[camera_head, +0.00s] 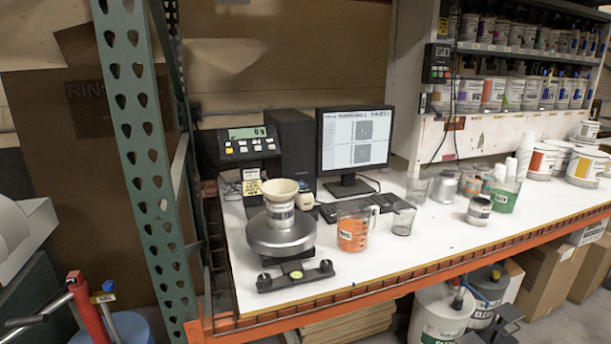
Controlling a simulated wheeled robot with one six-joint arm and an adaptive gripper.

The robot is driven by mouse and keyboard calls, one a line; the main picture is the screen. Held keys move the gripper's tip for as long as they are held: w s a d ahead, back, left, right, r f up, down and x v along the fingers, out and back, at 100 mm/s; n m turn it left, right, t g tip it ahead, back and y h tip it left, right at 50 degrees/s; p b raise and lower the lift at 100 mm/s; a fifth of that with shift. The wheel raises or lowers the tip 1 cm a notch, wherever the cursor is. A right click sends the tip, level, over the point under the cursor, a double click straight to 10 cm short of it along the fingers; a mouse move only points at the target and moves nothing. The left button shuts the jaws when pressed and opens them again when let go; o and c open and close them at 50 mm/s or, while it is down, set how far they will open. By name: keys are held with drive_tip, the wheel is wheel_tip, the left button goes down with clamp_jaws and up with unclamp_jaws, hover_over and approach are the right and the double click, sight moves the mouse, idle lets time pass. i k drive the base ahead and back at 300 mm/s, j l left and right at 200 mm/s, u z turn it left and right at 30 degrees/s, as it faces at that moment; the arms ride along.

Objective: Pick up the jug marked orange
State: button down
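A clear jug (353,235) with orange contents, a small white label and a handle on its right side stands upright on the white bench, left of centre. The label is too small to read. A dark angular part (492,326) at the bottom edge, right of centre, may be my gripper. It is cut off by the frame, so its fingers cannot be made out. It is below the bench's front edge, well apart from the jug. Nothing is seen touching the jug.
A round scale with a container (281,212) stands left of the jug. A green-filled cup (503,197) and small jar (479,210) stand farther right. A green upright (142,150) rises left; an orange beam (440,272) edges the bench.

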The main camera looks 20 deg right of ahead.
sight(353, 216)
drive_tip(key=i+j, duration=0.2)
drive_tip(key=i, duration=0.2)
drive_tip(key=i+j, duration=0.25)
drive_tip(key=i, duration=0.2)
